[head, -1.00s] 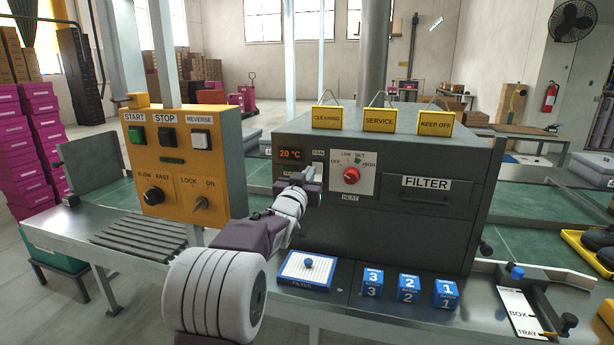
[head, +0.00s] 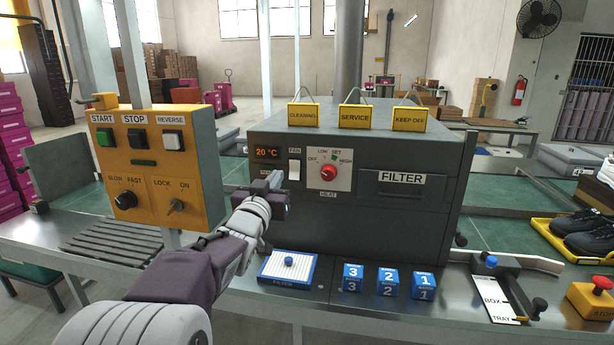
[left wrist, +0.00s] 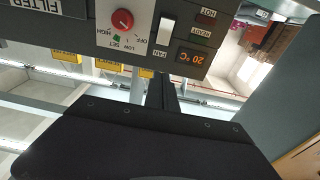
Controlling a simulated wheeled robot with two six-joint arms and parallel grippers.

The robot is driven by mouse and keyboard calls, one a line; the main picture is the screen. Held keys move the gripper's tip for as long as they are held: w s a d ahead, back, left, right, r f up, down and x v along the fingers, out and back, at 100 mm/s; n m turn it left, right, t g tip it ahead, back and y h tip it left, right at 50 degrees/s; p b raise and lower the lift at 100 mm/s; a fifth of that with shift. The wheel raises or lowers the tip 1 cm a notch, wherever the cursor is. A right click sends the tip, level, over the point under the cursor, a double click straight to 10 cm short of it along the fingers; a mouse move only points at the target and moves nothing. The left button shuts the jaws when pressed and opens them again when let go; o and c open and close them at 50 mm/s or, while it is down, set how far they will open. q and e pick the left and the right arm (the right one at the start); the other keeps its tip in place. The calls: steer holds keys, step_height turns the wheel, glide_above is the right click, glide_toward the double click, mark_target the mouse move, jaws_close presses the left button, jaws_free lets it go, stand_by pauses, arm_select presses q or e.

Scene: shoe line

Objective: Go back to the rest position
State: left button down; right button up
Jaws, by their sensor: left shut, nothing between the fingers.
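My left gripper (head: 276,184) is in front of the dark heater box (head: 395,222), near its 20 °C display (head: 267,153) and white fan switch (head: 294,170). Its fingers are shut and hold nothing. In the left wrist view the heater panel appears upside down, with the red heat knob (left wrist: 122,20), the fan switch (left wrist: 166,30) and the lit display (left wrist: 190,57). A dark part of my own gripper fills the lower part of that view. My right gripper is in no view.
An orange control box (head: 155,200) stands at the left. A blue-and-white filter (head: 288,268) and numbered blue blocks (head: 387,281) lie on the metal bench in front of the heater. At the right are a lever by the box/tray label (head: 497,298), an orange stop box (head: 592,300) and a yellow shoe tray (head: 540,225).

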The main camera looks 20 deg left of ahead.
arm_select(q)
steer(key=w+d+f+m+g+h, duration=0.1)
steer(key=w+d+f+h, duration=0.15)
steer(key=d+f, duration=0.45)
steer(key=s+d+f+g+h, duration=0.1)
steer(key=s+d+f+g, duration=0.1)
steer(key=d+f+g, duration=0.3)
steer(key=s+d+f+h, duration=0.1)
steer(key=s+d+f, duration=0.15)
steer(key=f, duration=0.55)
steer(key=s+d+f+m+g, duration=0.1)
steer(key=s+f+g, duration=0.5)
steer(key=s+f, duration=0.4)
steer(key=s+d+f+g, duration=0.2)
steer(key=s+f+g, duration=0.5)
steer(key=s, duration=0.6)
step_height(320, 180, up, 20)
steer(key=t+p, duration=0.1)
steer(key=p, duration=1.9)
steer(key=shift+w+a+p, duration=0.15)
steer(key=shift+w+p, duration=0.25)
